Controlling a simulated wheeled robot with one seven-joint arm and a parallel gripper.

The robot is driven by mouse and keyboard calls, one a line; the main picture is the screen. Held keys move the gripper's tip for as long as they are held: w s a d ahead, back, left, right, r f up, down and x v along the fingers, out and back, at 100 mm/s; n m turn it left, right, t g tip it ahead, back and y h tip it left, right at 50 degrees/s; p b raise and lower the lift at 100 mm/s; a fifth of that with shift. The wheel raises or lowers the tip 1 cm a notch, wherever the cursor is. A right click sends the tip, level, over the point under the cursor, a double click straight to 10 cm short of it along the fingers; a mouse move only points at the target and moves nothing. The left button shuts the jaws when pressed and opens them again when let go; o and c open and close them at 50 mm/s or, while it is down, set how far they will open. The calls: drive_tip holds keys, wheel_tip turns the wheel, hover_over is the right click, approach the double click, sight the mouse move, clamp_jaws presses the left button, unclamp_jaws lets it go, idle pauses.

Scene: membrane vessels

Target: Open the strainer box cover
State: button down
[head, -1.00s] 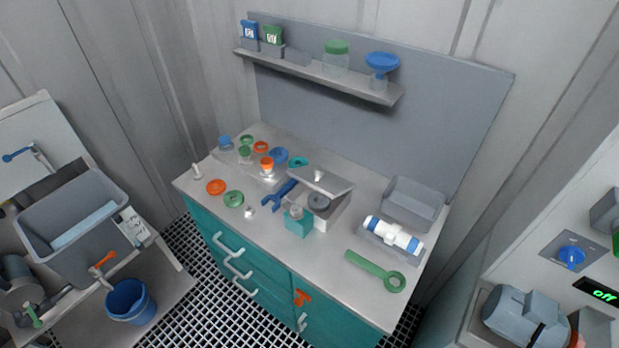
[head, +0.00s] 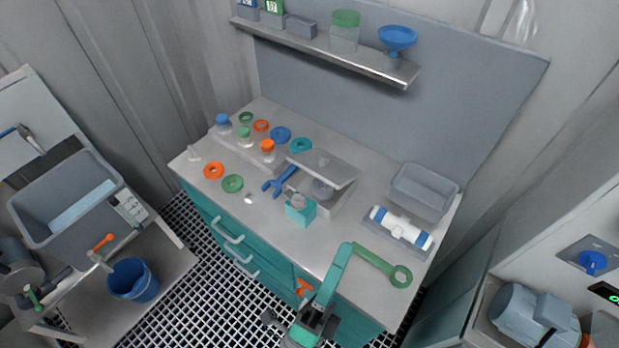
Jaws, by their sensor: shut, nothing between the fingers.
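The strainer box (head: 338,207) is a pale box on the middle of the workbench. Its flat grey cover (head: 335,172), with a small light knob, sits over the back part, above the box. The front is uncovered and a round dark grey piece shows inside; whether the cover is tilted or shifted back I cannot tell. My gripper (head: 268,318) is low in the head view, in front of the bench and well apart from the box. It is shut and empty; its fingers are small and dark here.
A green ring wrench (head: 385,266), a white cylinder (head: 401,229) and a grey bin (head: 424,191) are at right. Several jars and rings fill the left.

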drive_tip(key=w+d+m+g+h, duration=0.2)
drive_tip(key=w+m+g+h, duration=0.3)
drive_tip(key=m, duration=0.7)
drive_tip(key=w+a+f+m+g+y, duration=0.5)
drive_tip(key=w+a+m+y, duration=0.25)
drive_tip(key=w+a, duration=0.55)
drive_tip(key=x, duration=0.8)
drive_tip(key=shift+w+f+y, duration=0.35)
drive_tip(key=shift+f+y, duration=0.05)
drive_tip(key=shift+y, duration=0.05)
